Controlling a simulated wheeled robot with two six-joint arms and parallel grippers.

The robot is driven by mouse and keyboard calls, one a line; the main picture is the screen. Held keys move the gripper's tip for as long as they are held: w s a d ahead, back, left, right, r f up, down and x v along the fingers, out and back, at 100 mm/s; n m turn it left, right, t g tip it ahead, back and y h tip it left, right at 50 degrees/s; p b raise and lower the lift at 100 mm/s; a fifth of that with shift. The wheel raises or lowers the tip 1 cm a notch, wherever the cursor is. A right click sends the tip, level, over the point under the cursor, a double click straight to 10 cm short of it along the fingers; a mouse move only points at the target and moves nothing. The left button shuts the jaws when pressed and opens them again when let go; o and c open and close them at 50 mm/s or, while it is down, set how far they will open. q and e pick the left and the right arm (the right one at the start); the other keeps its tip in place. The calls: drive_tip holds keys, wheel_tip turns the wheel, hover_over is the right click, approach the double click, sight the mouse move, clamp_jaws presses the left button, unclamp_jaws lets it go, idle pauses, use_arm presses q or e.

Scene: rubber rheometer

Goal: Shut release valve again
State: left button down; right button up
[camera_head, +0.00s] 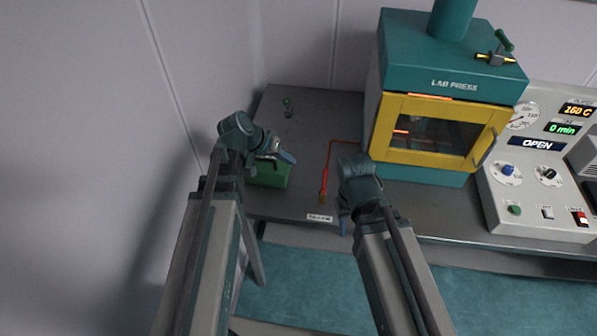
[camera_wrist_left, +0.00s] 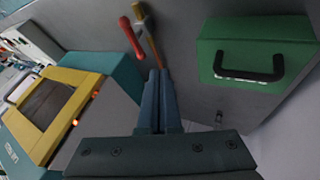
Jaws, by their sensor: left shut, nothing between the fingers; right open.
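The valve with a red handle (camera_head: 324,182) and a brass-coloured end lies on the grey bench, at the end of a thin red line from the press. In the left wrist view its red handle (camera_wrist_left: 131,38) is at top centre, beside a brass part (camera_wrist_left: 141,14). My left gripper (camera_head: 289,157) is shut and empty, above the green box and left of the valve. In its wrist view the shut fingertips (camera_wrist_left: 159,72) appear just below the handle, apart from it. My right gripper (camera_head: 344,226) is open, right of the valve near the bench's front edge.
A green box (camera_head: 268,178) with a black handle stands under my left gripper. A small green-knobbed part (camera_head: 288,104) is at the back. The teal lab press (camera_head: 440,62) with a yellow door (camera_head: 392,142) and a control panel (camera_head: 540,205) stand right. A white label (camera_head: 320,218) marks the front edge.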

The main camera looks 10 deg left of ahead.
sight(324, 183)
use_arm(q)
drive_tip(key=shift+a, duration=0.35)
drive_tip(key=shift+w, duration=0.1)
drive_tip(key=b+x, duration=0.8)
drive_tip(key=x, duration=0.2)
drive_tip(key=shift+f, duration=0.1)
drive_tip(key=d, duration=0.3)
drive_tip(key=shift+r, duration=0.2)
drive_tip(key=shift+w+d, duration=0.1)
drive_tip(key=shift+d, duration=0.45)
